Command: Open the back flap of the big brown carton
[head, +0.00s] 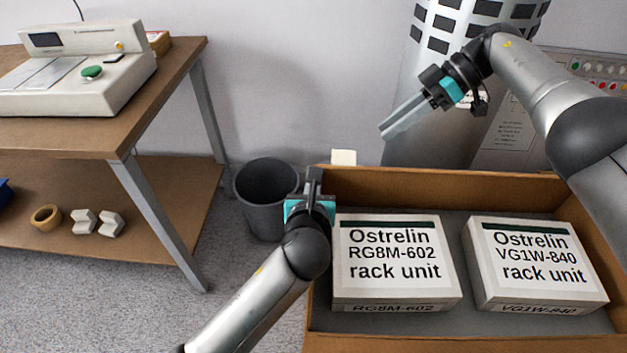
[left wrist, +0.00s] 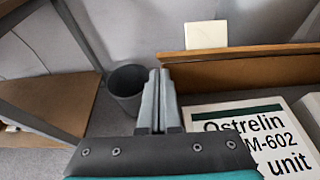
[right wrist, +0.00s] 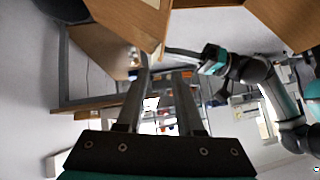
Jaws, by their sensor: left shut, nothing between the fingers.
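The big brown carton (head: 440,187) stands open-topped at the lower right of the head view. No flap covers its inside. Its back wall also shows in the left wrist view (left wrist: 240,70). A cream piece (head: 343,157) sticks up at the back wall's left end; I cannot tell whether it is attached. My left gripper (head: 314,175) is shut and empty near the back left corner. My right gripper (head: 388,132) is open and empty in the air above and behind the back wall. Brown panels (right wrist: 125,25) show in the right wrist view; I cannot clearly tell which is the back flap.
Two white rack unit boxes (head: 395,262) (head: 535,265) lie inside the carton. A dark bin (head: 265,200) stands left of it. A wooden bench (head: 150,115) with a machine (head: 75,72) is at left. A grey cylinder (head: 425,135) and control panel (head: 508,135) stand behind.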

